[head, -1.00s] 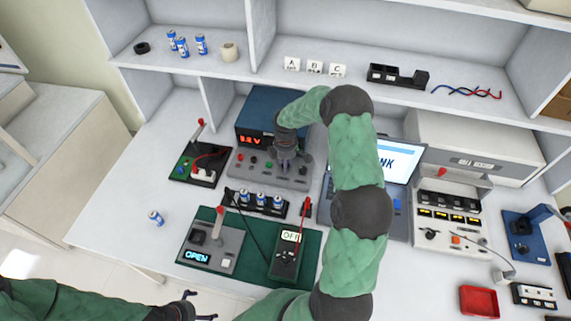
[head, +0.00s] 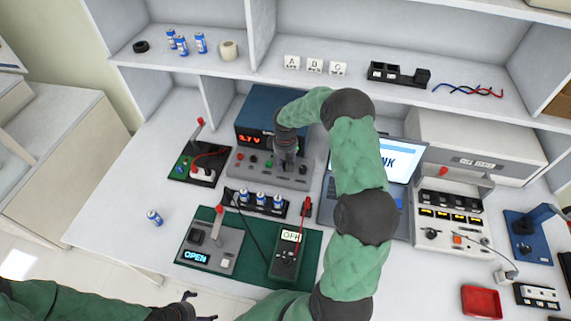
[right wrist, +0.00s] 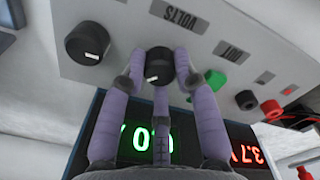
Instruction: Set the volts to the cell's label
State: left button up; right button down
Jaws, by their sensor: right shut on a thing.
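The power supply has a blue upper case (head: 258,108) and a grey control panel (head: 250,176) in front. Its red display (head: 250,140) reads 3.7 V; the red 3.7 also shows in the right wrist view (right wrist: 245,152), beside a green 0.0. My right gripper (right wrist: 160,75) is shut on the black knob (right wrist: 158,62) by the VOLTS label (right wrist: 180,17). A second black knob (right wrist: 88,43) stands beside it. Several blue-and-white cells (head: 261,198) stand in a black holder; their labels are too small to read. My left gripper (head: 200,306) is open and empty at the lower edge.
A meter (head: 287,257) and a unit reading OPEN (head: 209,248) lie on a green mat. A laptop (head: 398,160) stands right of the supply, partly behind my right arm. More cells (head: 182,45) stand on the shelf.

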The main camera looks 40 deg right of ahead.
jog(key=m, duration=0.4)
jog(key=shift+m+b, duration=0.3)
jog(key=shift+b, duration=0.05)
jog(key=shift+m+b, duration=0.35)
jog(key=shift+m, duration=2.15)
jog(key=c, duration=0.9)
grip_release()
jog(key=shift+c, duration=0.2)
notch_tip(320, 180, up, 12)
